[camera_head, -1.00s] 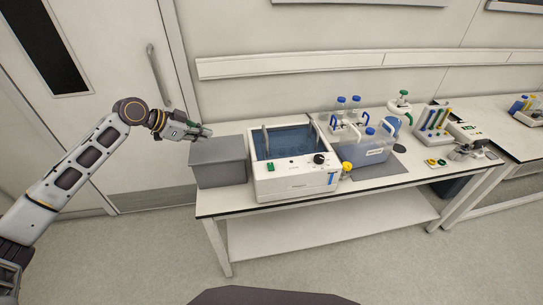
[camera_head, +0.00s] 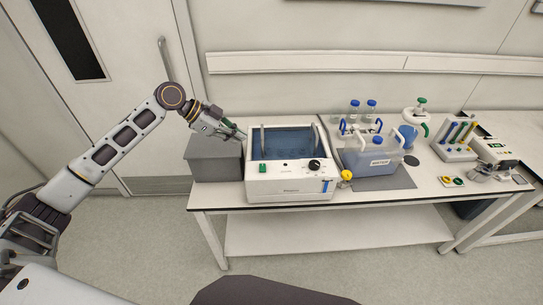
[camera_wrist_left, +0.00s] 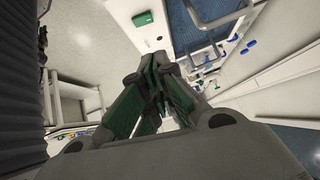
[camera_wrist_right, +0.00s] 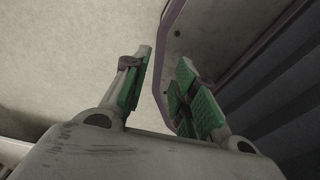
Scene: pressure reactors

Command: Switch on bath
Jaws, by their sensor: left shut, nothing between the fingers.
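The bath (camera_head: 290,188) is a white box with blue water in its open top, standing on the bench. Its front panel carries a green switch (camera_head: 262,168) at the left and a black knob (camera_head: 314,165) at the right. My left gripper (camera_head: 238,133) is shut and empty, above the grey box by the bath's left rear side, apart from the switch. In the left wrist view, the shut fingers (camera_wrist_left: 158,72) show below the green switch (camera_wrist_left: 143,18). My right gripper (camera_wrist_right: 163,65) shows only in its wrist view, open and empty, away from the bath.
A grey box (camera_head: 214,160) stands left of the bath. A blue water container (camera_head: 370,162), a yellow knob (camera_head: 346,175) and a tube rack (camera_head: 456,150) are to the right. Free floor lies before the bench (camera_head: 220,206).

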